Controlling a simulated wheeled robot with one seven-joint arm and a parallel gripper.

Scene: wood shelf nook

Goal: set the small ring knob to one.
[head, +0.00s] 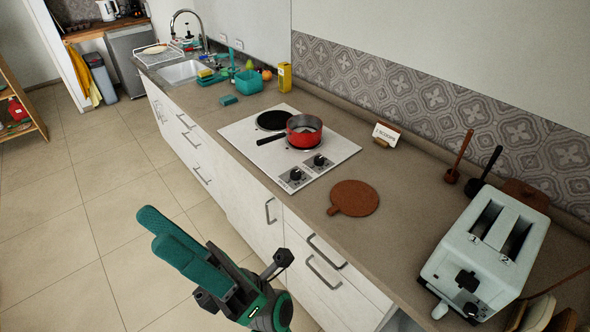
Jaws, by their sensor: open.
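The hob (336,156) is a white plate set in the counter, with two black rings and two dark knobs near its front edge. One knob (296,174) is nearer the front left corner and the other knob (319,160) is to its right. I cannot tell which one serves the small ring, nor read their settings. The left rear ring (272,120) is bare. A red pan (304,131) stands on the other ring, its black handle pointing left. My gripper (244,278) is open and empty, low in front of the drawers, well apart from the knobs.
On the counter, a round brown board (354,198) lies right of the hob, and a pale toaster (484,254) stands farther right. A small sign (386,134) is behind. A teal tub (249,81) and sink (184,71) lie left. The tiled floor (90,230) is clear.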

